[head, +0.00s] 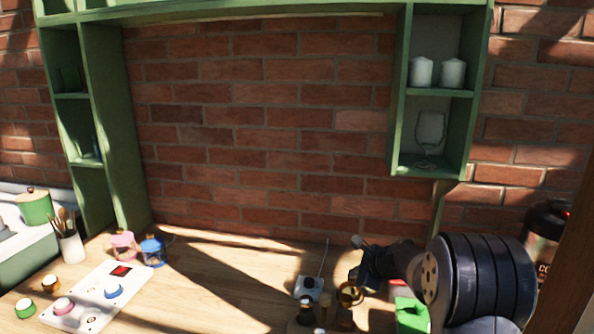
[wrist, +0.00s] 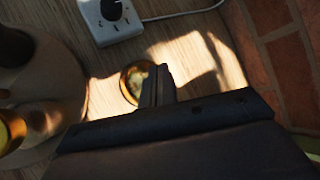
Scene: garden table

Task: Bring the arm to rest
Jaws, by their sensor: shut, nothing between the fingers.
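My gripper (wrist: 158,80) is shut, with its two fingers together and nothing between them in the wrist view. In the head view, my dark gripper (head: 382,264) is at the right, above the back of the wooden table (head: 215,290), in front of the brick wall. A small round amber object (wrist: 138,82) lies below the fingers in the wrist view; whether the fingers touch it I cannot tell. It also shows in the head view (head: 350,294), just below and left of my gripper.
A white box with a black dial (head: 309,287) and a cable stands left of my gripper. A green object (head: 411,314) is near my arm. Pink (head: 124,246) and blue (head: 153,251) lanterns stand left, by a white board (head: 90,297). A green shelf (head: 432,170) hangs above. The table's middle is clear.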

